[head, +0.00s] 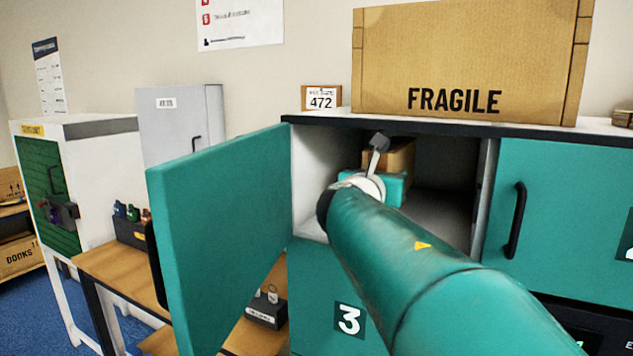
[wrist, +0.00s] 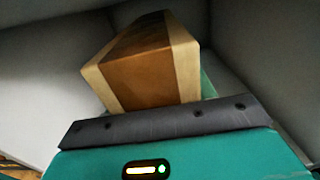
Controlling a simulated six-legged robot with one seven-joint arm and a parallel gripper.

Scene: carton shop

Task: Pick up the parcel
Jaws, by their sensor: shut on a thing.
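The parcel (head: 398,155) is a small brown box inside the open upper compartment of the teal locker. In the wrist view the parcel (wrist: 155,65) shows a darker brown middle with pale tan bands at its edges. It appears tilted in that view. My gripper (head: 392,182) reaches into the compartment and is shut on the parcel. In the wrist view the dark grey edge of my gripper (wrist: 165,120) lies across the near side of the parcel. The fingertips and the parcel's lower part are hidden.
The teal locker door (head: 215,235) stands open to the left of my arm. The compartment's pale left wall (head: 318,165) is close to my gripper. A closed teal door (head: 565,220) is to the right.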

